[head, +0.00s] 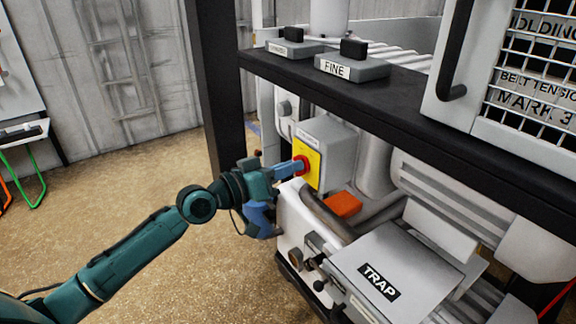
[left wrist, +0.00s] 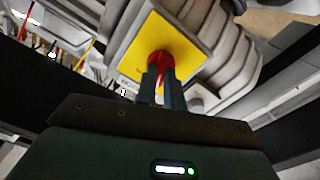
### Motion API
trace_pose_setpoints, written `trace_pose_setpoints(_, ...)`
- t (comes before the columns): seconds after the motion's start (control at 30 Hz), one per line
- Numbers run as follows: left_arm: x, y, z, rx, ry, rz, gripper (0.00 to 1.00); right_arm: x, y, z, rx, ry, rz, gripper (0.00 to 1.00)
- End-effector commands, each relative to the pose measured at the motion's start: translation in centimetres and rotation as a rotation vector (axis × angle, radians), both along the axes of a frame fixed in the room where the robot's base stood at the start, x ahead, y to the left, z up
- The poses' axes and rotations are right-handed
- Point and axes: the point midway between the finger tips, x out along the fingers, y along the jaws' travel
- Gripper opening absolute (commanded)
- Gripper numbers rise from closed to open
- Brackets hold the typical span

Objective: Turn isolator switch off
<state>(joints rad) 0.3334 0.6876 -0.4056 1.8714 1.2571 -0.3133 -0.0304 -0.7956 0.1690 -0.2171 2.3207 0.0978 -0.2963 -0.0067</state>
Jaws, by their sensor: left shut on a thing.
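The isolator switch is a red knob (head: 304,165) on a yellow plate (head: 313,172), fixed to the side of a grey box (head: 335,148) under the black shelf. In the left wrist view the red knob (left wrist: 161,62) stands in the middle of the yellow plate (left wrist: 172,45). My left gripper (head: 300,167) reaches in from the left and is shut on the red knob. In the left wrist view its two blue fingers (left wrist: 160,80) lie on either side of the knob and partly hide it. The right gripper is not in view.
A black frame post (head: 215,90) stands close behind my left arm, and a black shelf (head: 400,100) runs above the box. Pipes, an orange block (head: 344,204) and a grey cover labelled TRAP (head: 400,265) lie right and below. The floor (head: 120,180) at left is clear.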

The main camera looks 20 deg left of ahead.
Motion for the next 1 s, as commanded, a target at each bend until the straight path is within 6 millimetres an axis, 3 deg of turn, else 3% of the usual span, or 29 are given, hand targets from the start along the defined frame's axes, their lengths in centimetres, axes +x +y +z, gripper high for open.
trace_pose_setpoints(0.8, 0.02, 0.02, -0.07, -0.096, 0.076, 0.000, 0.00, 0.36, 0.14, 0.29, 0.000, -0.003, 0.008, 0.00)
trace_pose_setpoints(0.83, 0.02, 0.01, -0.08, -0.096, 0.076, 0.000, 0.12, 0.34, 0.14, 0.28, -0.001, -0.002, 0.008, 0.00)
trace_pose_setpoints(1.0, 0.03, 0.02, -0.06, -0.095, 0.074, 0.000, 0.26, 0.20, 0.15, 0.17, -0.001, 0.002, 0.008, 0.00)
